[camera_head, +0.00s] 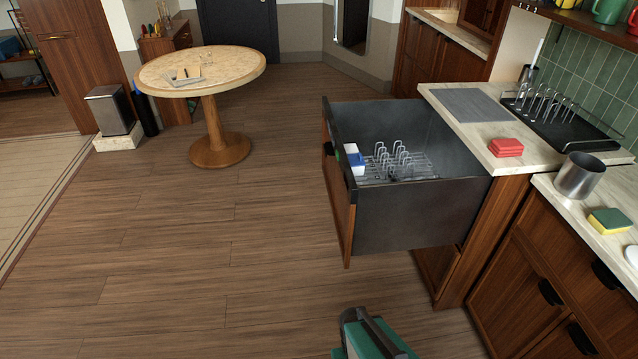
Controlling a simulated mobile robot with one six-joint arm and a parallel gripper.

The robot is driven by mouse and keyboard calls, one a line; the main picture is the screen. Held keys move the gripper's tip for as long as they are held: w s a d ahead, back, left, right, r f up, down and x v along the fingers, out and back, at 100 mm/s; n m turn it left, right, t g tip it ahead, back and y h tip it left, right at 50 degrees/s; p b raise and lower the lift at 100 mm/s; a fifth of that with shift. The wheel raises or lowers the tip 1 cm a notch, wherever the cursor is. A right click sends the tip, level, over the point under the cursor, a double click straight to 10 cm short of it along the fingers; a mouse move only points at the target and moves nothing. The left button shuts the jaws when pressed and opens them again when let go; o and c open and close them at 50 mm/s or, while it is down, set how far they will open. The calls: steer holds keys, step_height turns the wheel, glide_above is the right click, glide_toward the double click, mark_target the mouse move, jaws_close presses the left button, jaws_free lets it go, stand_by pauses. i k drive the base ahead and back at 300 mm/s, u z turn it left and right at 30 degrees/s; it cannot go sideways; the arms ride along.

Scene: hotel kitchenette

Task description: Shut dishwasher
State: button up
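The dishwasher (405,215) is a dark grey drawer with a wooden front panel, pulled out from the counter to the left. Inside it are a wire rack (400,165) and a small white and blue box (354,160). A dark handle shows on the outer side of the wooden front (342,215). A green and dark part of my arm (370,335) shows at the bottom edge, in front of the drawer and apart from it. My gripper's fingers cannot be made out.
A round table (200,72) stands at the back left, with a bin (108,110) beside it. The counter (455,98) holds a drying rack (560,115), red sponges (506,147) and a metal cup (579,175). The wooden floor left of the drawer is clear.

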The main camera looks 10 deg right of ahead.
mark_target(420, 185)
steer(key=k, duration=0.25)
steer(key=z, duration=0.15)
steer(key=i, duration=0.9)
steer(key=z, duration=1.75)
steer(key=k, duration=0.1)
steer(key=u, duration=3.2)
